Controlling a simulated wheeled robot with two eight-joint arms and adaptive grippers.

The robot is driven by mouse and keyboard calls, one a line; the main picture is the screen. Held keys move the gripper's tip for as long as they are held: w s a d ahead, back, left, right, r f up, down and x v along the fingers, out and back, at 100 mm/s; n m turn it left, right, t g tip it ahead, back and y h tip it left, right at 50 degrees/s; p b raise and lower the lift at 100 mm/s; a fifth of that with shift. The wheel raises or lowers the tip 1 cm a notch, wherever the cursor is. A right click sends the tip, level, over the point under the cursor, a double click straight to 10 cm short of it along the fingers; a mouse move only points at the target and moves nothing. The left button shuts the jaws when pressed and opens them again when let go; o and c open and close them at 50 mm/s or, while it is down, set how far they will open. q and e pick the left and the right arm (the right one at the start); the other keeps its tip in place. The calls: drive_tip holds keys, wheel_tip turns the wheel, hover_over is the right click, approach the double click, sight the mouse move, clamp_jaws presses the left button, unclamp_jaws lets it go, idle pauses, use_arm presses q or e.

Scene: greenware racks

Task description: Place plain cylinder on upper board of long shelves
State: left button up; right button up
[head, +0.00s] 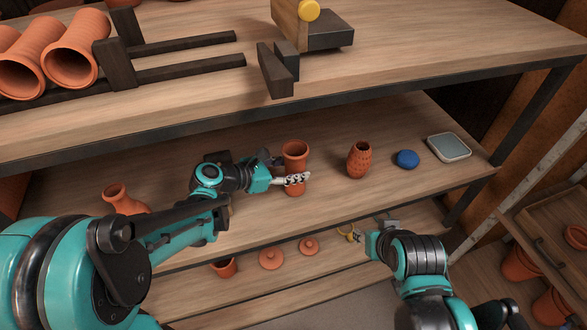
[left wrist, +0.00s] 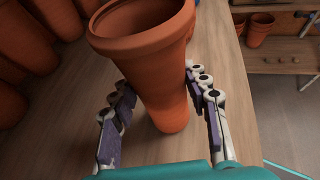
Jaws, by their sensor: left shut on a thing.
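A plain terracotta cylinder with a flared rim (head: 295,149) is upright over the middle board of the long shelves (head: 245,215). The upper board (head: 420,55) is above and behind. My right gripper (head: 372,240) is low in front of the shelves, small and unclear, with nothing visibly held.
On the middle board stand a textured vase (head: 359,160), a blue round thing (head: 407,159), a pale square dish (head: 449,147) and a terracotta vase (head: 122,200). The upper board holds pots lying on dark rails (head: 180,70) and a wooden block tool (head: 290,25); its front right is clear.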

use_arm(q)
drive_tip(key=o, duration=1.5)
drive_tip(key=shift+f, duration=0.1)
drive_tip(key=shift+c, duration=0.2)
